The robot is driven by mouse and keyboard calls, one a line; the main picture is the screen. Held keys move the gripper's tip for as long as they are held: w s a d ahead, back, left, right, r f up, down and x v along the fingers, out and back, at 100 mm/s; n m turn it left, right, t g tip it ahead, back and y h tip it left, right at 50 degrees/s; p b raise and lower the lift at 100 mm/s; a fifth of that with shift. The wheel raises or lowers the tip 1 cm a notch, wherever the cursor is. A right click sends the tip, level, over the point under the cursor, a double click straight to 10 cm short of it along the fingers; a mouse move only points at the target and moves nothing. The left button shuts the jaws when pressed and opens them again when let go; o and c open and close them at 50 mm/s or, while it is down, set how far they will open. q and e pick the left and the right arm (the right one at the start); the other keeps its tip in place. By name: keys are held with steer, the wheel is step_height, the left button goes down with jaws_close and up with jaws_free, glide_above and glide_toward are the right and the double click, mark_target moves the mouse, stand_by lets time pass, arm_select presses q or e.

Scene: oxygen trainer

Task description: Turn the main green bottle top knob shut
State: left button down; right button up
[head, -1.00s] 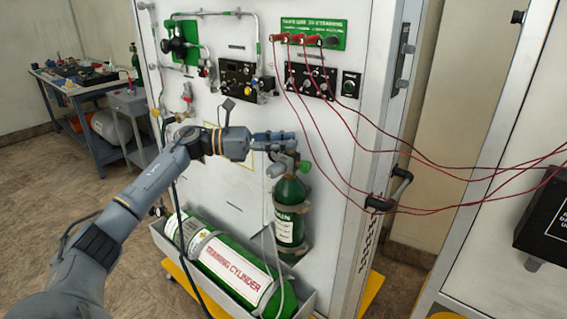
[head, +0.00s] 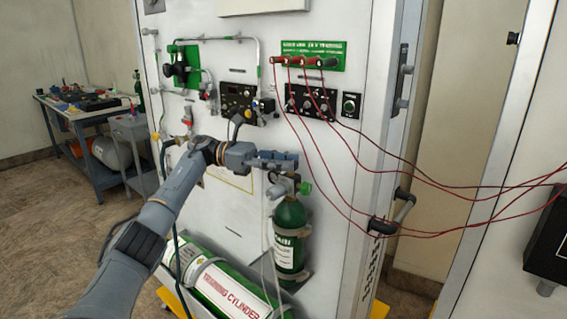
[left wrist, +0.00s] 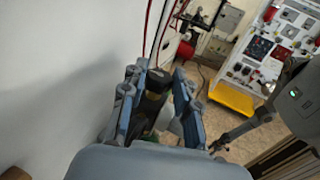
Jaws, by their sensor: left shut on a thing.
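The green bottle (head: 289,240) stands upright in a bracket on the white panel. Its metal valve (head: 286,184) is at the neck, with a small green knob (head: 305,188) on the right side. My left gripper (head: 281,159) is over the top of the valve and hides the top knob in the head view. In the left wrist view its fingers (left wrist: 157,100) are shut around a dark knob-like thing (left wrist: 152,102), with a little green visible below. My right arm seems to show in the left wrist view, its gripper end (left wrist: 219,144) small and dark.
Red cables (head: 400,190) hang across the right side. A panel handle (head: 393,212) sticks out right of the bottle. The green training cylinder (head: 222,283) lies below. Gauges and black control boxes (head: 312,101) are above. A blue workbench (head: 75,117) stands far left.

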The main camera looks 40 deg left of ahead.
arm_select(q)
steer(key=c, duration=1)
jaws_free()
steer(key=shift+v, duration=3.65)
